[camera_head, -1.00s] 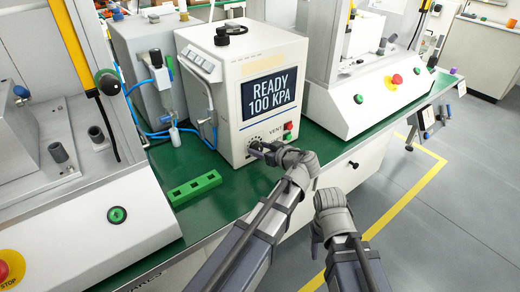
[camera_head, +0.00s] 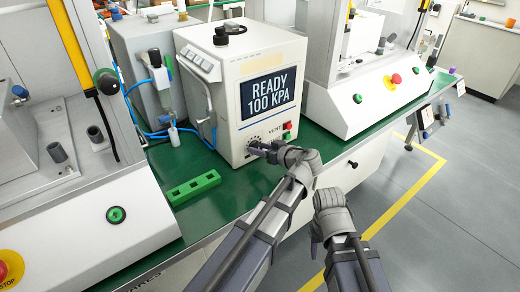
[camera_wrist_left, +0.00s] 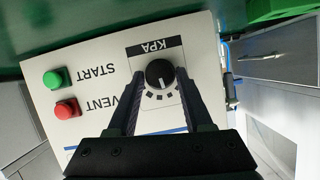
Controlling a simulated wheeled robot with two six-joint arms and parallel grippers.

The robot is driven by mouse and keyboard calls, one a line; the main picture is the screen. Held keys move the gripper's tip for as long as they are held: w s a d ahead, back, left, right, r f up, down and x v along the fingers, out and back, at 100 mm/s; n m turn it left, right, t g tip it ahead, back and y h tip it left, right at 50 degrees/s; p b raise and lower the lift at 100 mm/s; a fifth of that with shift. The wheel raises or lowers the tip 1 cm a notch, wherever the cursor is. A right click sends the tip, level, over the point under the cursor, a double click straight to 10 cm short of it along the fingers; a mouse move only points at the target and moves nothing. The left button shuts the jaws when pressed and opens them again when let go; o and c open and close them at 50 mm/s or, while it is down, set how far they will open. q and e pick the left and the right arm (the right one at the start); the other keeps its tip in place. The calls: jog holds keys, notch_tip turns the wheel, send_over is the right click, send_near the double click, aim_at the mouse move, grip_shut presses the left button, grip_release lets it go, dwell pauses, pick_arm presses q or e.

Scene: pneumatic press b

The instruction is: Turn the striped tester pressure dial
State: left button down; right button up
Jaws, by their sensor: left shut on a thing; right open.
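The tester (camera_head: 222,110) is a white box on the green bench, with a screen (camera_head: 268,92) reading "READY 100 KPA". Its pressure dial (camera_wrist_left: 160,73) is a round black knob with a pale mark, under the label "KPA", upside down in the left wrist view. My left gripper (camera_head: 256,149) is at the lower front of the tester. In the left wrist view its two fingers (camera_wrist_left: 158,82) stand on either side of the dial, shut on it. In the head view the gripper hides most of the dial. My right gripper (camera_head: 319,236) hangs empty in front of the bench, its fingers hardly visible.
The green START button (camera_wrist_left: 55,78) and red VENT button (camera_wrist_left: 67,108) sit beside the dial. A green block with holes (camera_head: 194,188) lies on the bench (camera_head: 222,192) left of the tester. White press stations stand on both sides. The floor at right is clear.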

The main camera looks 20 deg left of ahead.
pick_arm(q)
jog(key=shift+w+d+f+m+g+y+b, duration=0.1)
jog(key=shift+m+g+y+b, duration=0.15)
jog(key=shift+m, duration=0.2)
jog(key=shift+w+d+f+m+g+y+b, duration=0.1)
jog(key=shift+m+g+y, duration=0.05)
jog(key=shift+m+g, duration=0.25)
jog(key=shift+f+m+g+y+b, duration=0.1)
jog(key=shift+m+g+y+b, duration=0.15)
jog(key=shift+m+y+b, duration=0.55)
jog(key=m+b, duration=0.1)
jog(key=m, duration=0.2)
jog(key=shift+w+g+y, duration=0.1)
jog(key=shift+g+y, duration=0.2)
jog(key=shift+g, duration=0.1)
jog(key=shift+m+y+b, duration=0.3)
jog(key=shift+m+b, duration=0.05)
jog(key=shift+b, duration=0.15)
jog(key=shift+c, duration=1.6)
grip_release()
jog(key=shift+d, duration=0.1)
